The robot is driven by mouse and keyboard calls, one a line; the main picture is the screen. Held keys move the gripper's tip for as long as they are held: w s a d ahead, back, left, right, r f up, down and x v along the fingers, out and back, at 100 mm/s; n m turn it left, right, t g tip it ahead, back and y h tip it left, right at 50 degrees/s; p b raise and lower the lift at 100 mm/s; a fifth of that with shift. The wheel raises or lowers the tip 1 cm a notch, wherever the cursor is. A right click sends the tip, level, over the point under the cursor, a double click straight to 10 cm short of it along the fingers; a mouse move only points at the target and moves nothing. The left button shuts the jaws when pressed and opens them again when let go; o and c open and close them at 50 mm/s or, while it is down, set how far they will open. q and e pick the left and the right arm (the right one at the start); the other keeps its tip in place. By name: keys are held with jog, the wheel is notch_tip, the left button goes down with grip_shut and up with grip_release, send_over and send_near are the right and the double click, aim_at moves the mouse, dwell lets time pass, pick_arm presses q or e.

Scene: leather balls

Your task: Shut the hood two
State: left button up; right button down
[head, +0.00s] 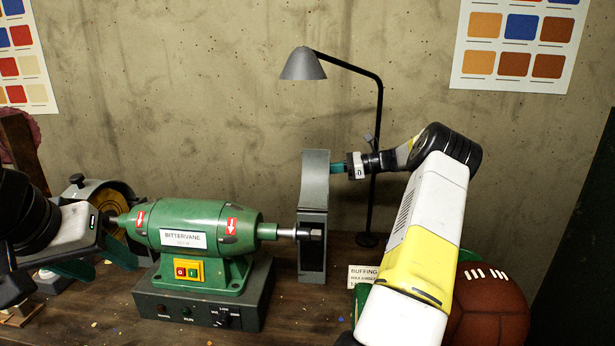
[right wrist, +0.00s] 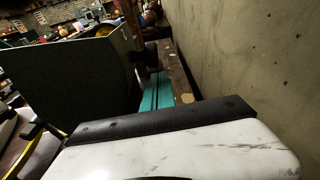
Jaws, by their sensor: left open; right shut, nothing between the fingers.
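A grey buffing hood (head: 315,190) stands at the right end of the green grinder (head: 190,222), by the bare shaft end. It looks narrow and edge-on, so how far it is open is hard to tell. My right gripper (head: 340,168), with teal fingers, is shut and empty at the hood's right side near its top; whether it touches is unclear. In the right wrist view the teal fingers (right wrist: 157,92) lie beside a large dark panel (right wrist: 65,80), likely the hood. A second hood (head: 112,187) surrounds a yellow wheel at left. My left gripper (head: 98,262) is open and empty before it.
A brown leather ball (head: 488,308) and a buffing sign (head: 362,275) are at right. The concrete wall (head: 225,90) is close behind the bench.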

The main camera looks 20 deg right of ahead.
jog(key=shift+r, duration=0.6)
jog(key=shift+r, duration=0.15)
